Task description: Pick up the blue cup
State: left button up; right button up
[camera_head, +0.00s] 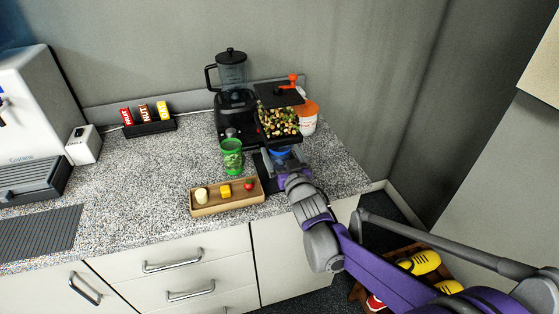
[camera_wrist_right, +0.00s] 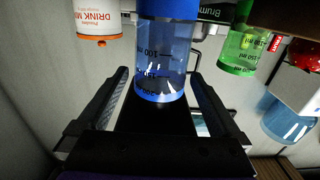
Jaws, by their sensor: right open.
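In the right wrist view the blue cup (camera_wrist_right: 165,60) is see-through with dark volume marks and sits between the two fingers of my right gripper (camera_wrist_right: 159,78). The fingers are open, one on each side, with gaps to the cup. The wrist picture looks upside down. My left gripper is not in view.
A green cup (camera_head: 232,157) stands left of my gripper, with a wooden tray (camera_head: 215,208) in front. The blender (camera_head: 234,100), nut dispenser (camera_head: 279,122) and a white tub with orange lid (camera_head: 308,120) stand close behind. The counter's left middle is clear.

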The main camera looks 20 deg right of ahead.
jog(key=c, duration=1.5)
jog(key=shift+r, duration=0.2)
jog(key=shift+s+r, duration=0.15)
jog(key=shift+s, duration=0.05)
jog(key=s+p, duration=0.1)
jog(key=s, duration=1.6)
jog(key=shift+s+d, duration=0.4)
